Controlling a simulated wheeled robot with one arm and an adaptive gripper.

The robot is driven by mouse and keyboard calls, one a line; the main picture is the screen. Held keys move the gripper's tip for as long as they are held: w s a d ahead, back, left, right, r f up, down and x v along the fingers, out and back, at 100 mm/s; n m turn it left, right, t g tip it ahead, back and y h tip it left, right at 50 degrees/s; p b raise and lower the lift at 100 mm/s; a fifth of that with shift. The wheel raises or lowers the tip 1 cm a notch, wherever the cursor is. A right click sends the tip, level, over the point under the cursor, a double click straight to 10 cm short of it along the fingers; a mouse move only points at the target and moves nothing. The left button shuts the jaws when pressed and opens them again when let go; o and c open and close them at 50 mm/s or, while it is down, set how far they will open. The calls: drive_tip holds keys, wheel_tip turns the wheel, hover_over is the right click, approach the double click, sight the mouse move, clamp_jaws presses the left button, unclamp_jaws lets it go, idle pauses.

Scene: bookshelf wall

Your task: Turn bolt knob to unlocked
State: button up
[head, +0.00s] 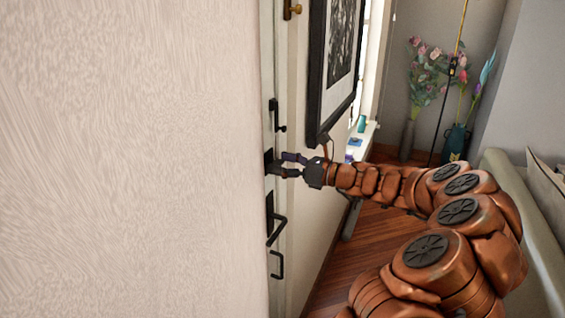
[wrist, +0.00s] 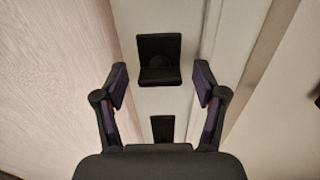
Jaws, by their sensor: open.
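The bolt knob (wrist: 158,74) stands out from a black square plate on the pale door, ahead of my gripper in the wrist view. Its flat lever part lies level across the plate's lower edge. In the head view the black bolt plate (head: 268,160) is seen edge-on at the door's edge, partly hidden by my fingers. My gripper (head: 285,164) reaches in from the right, with its fingertips close to the plate. In the wrist view my gripper (wrist: 160,84) is open, one finger on each side of the knob.
Below the bolt are a black door handle (head: 276,230) and a smaller pull (head: 277,265). Above it is a black latch (head: 277,113). A framed picture (head: 333,70) hangs behind the door area. A sofa (head: 530,215) stands at the right, on wooden floor.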

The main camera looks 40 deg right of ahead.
drive_tip(key=shift+c, duration=0.4)
drive_tip(key=c, duration=1.1)
drive_tip(key=shift+o, duration=0.2)
